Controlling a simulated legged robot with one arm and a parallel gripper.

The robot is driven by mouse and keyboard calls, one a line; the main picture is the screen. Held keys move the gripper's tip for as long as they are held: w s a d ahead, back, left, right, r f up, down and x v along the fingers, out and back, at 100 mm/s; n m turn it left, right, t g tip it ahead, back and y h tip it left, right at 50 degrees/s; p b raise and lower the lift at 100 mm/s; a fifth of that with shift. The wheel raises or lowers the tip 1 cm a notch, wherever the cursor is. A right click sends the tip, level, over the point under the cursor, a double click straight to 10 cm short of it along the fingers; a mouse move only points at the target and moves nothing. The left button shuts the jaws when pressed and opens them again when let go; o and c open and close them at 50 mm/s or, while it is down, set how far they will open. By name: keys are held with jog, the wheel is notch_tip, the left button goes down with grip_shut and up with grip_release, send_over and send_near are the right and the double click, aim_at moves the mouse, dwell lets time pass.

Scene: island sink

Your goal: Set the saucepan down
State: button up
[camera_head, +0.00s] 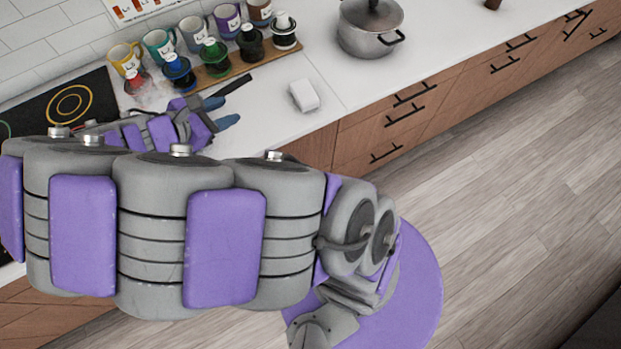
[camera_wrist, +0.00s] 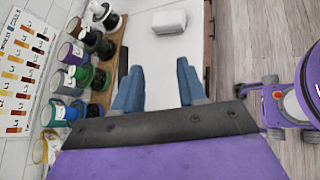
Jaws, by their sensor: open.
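The saucepan (camera_head: 370,30) is a grey metal pot with a lid and dark handles. It stands on the white counter at the top of the head view, well to the right of my gripper. It does not show in the wrist view. My gripper (camera_head: 221,112) is over the counter near the row of mugs. Its two blue fingers are apart with nothing between them, as the wrist view of my gripper (camera_wrist: 158,82) shows. The gap faces bare counter and a white block.
A white block (camera_head: 303,95), also in the wrist view (camera_wrist: 169,21), lies on the counter (camera_head: 330,62) between gripper and saucepan. A black cooktop (camera_head: 60,103) is at left. Counter around the saucepan is clear.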

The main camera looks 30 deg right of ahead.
jog(key=s+d+r+m+g+y, duration=0.4)
jog(key=s+d+m+g, duration=0.2)
jog(key=s+d+m, duration=0.6)
jog(key=s+a+m+y, duration=0.2)
jog(key=s+m+y, duration=0.1)
jog(key=s, duration=0.4)
jog(key=s+a+r+m+y, duration=0.1)
jog(key=s+a+m+y, duration=0.1)
jog(key=s, duration=0.6)
jog(key=shift+s+m+y, duration=0.15)
jog(key=shift+m+y, duration=0.55)
jog(key=shift+y, duration=0.3)
